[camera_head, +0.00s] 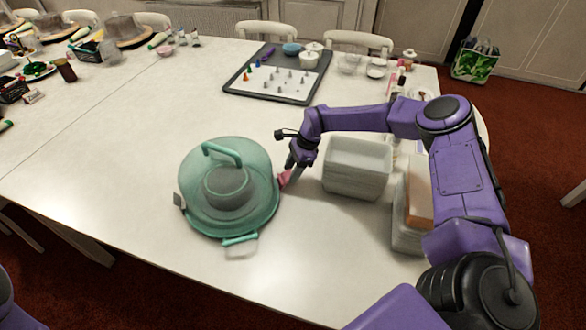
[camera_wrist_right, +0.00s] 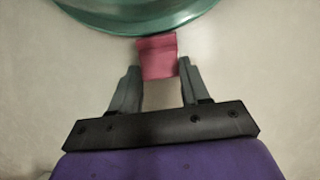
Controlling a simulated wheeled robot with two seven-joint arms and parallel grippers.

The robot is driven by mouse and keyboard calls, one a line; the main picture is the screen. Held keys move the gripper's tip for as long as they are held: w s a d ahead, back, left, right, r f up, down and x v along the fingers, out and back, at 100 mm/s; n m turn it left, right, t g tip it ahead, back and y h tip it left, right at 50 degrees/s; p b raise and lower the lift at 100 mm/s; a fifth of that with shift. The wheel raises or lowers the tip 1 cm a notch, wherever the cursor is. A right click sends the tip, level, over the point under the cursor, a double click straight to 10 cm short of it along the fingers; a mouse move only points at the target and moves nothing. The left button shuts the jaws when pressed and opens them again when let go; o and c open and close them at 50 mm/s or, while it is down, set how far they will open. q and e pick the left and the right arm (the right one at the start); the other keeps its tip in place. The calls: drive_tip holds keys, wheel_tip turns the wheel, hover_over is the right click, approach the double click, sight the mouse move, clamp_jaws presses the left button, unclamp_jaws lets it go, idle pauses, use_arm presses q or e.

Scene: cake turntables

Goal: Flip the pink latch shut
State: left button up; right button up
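The pink latch (camera_head: 284,179) is on the right edge of a round teal cake carrier (camera_head: 212,224). In the right wrist view the pink latch (camera_wrist_right: 157,56) sticks out from the teal rim (camera_wrist_right: 140,22) toward my right gripper (camera_wrist_right: 158,68). The latch's outer end lies between the two fingertips, which are apart with narrow gaps beside it. In the head view my right gripper (camera_head: 292,172) points down at the carrier's right side, and its fingers partly cover the latch. Whether the fingers touch the latch is unclear. My left gripper is not in view.
The carrier has a teal top handle (camera_head: 222,152), a front teal latch (camera_head: 240,240) and a pale left latch (camera_head: 179,201). Pale stacked containers (camera_head: 357,168) stand right of my gripper. A grey tray (camera_head: 278,75) with piping tips lies behind. The table left of the carrier is clear.

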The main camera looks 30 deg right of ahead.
sight(286, 176)
drive_tip(key=c, duration=0.4)
drive_tip(key=h, duration=0.1)
drive_tip(key=a+r+h, duration=0.1)
drive_tip(key=a+g+h, duration=0.1)
drive_tip(key=h, duration=0.1)
drive_tip(key=shift+w+a+r, duration=0.2)
drive_tip(key=shift+w+a, duration=0.05)
drive_tip(key=shift+w, duration=0.05)
drive_tip(key=o, duration=1.1)
drive_tip(key=shift+c, duration=0.2)
wheel_tip(286, 176, up, 11)
drive_tip(key=b, duration=0.2)
drive_tip(key=shift+d+f, duration=0.15)
drive_tip(key=shift+f, duration=0.05)
